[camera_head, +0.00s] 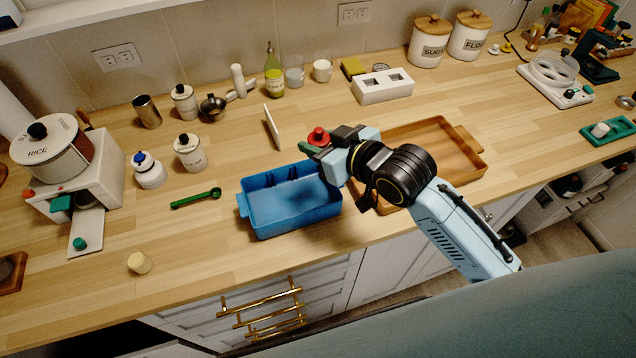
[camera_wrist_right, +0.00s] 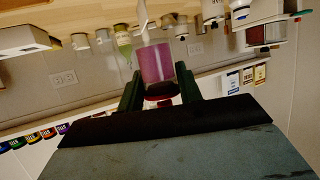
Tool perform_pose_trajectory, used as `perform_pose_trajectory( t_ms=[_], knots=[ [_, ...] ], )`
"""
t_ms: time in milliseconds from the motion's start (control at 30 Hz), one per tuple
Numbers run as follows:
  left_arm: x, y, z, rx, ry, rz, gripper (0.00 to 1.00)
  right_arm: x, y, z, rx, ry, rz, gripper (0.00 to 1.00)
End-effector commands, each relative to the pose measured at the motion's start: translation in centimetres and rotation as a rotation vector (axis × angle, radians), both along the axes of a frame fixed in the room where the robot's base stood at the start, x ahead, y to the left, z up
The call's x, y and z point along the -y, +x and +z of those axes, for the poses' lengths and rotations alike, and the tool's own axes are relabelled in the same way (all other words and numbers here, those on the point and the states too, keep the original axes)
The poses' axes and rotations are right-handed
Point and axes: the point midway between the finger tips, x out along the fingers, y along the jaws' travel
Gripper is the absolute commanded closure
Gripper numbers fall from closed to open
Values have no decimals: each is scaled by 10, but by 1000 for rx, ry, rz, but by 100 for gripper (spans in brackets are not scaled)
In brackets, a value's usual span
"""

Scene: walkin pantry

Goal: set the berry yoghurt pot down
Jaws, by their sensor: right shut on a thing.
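My right gripper (camera_head: 322,146) is over the counter, near the back right corner of the blue tray (camera_head: 262,228). It is shut on the berry yoghurt pot, whose red top (camera_head: 318,136) shows at the fingertips in the head view. In the right wrist view the pot (camera_wrist_right: 157,64) has a pink-purple side and sits between the two dark green fingers (camera_wrist_right: 159,88). The gripper hides most of the pot in the head view, and I cannot tell how far its base is above the counter. My left gripper is not in view.
A wooden tray (camera_head: 470,170) lies right of and behind my right arm. A thin white upright panel (camera_head: 271,128) stands behind the blue tray. A white block with two holes (camera_head: 383,88) is farther back.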

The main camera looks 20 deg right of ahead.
Motion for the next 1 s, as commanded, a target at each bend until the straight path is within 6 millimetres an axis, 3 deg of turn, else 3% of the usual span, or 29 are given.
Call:
perform_pose_trajectory(
  t_ms=[300,600,733,1000],
  knots=[
    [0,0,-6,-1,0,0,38,-1,0,-54,-5,2,9,100],
    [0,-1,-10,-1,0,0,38,-1,0,-89,-5,2,9,100],
    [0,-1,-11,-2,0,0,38,-1,0,-99,-2,2,10,100],
    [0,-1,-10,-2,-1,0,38,-1,0,-99,-1,3,10,100]
  ],
)
